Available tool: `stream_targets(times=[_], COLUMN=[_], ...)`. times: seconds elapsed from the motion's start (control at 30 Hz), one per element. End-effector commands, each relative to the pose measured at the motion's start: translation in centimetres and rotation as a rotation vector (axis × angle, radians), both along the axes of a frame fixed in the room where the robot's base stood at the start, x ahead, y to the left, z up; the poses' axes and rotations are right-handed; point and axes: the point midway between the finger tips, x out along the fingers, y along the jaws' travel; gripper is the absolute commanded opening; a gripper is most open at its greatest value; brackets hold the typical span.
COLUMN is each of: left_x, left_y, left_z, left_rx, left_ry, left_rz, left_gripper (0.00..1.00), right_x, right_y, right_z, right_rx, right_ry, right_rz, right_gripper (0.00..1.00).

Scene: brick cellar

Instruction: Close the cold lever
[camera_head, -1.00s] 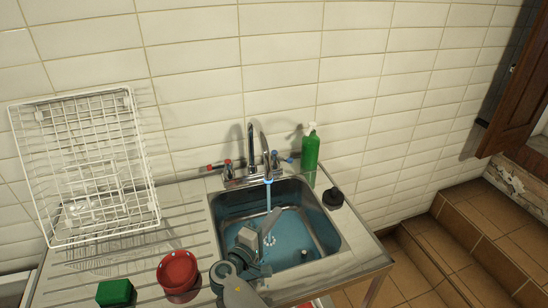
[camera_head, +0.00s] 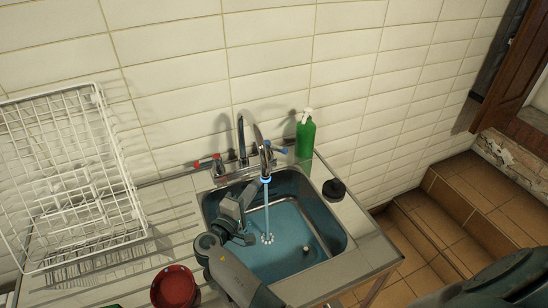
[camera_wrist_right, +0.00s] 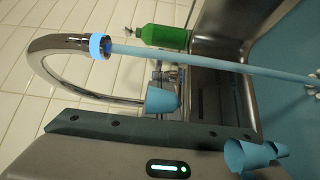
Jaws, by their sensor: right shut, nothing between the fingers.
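The cold lever (camera_head: 281,150) has a blue tip and sits on the right side of the tap (camera_head: 242,140), behind the sink. Water (camera_head: 267,210) runs from the tap's curved spout into the sink (camera_head: 335,238). My right gripper (camera_head: 243,200) is shut and empty over the left part of the sink, left of the stream and in front of the tap, apart from the cold lever. In the right wrist view the spout (camera_wrist_right: 45,65) and the stream (camera_wrist_right: 220,64) pass close beyond the gripper body. The lever is hard to make out there. My left gripper is not in view.
A green bottle (camera_head: 305,138) stands right behind the cold lever. The red-tipped lever (camera_head: 205,163) is on the tap's left. A black round object (camera_head: 334,189) sits on the right sink rim. A white rack (camera_head: 70,190) and red bowl (camera_head: 174,288) are at left.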

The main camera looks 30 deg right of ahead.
Motion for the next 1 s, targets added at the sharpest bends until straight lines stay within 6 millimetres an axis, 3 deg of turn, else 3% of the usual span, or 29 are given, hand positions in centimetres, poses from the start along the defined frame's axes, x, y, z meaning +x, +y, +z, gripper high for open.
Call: stream_targets(times=[0.37, 1.0], left_x=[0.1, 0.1], left_y=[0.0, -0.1], left_z=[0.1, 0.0], left_rx=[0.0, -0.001], left_ry=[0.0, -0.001], left_rz=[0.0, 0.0], left_gripper=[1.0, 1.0], right_x=[1.1, 7.3], right_y=[-1.5, -9.7], right_z=[0.0, 0.0], right_rx=[-0.001, -0.001], right_ry=[0.0, 0.0], right_rz=[0.0, 0.0], right_gripper=[0.0, 0.0])
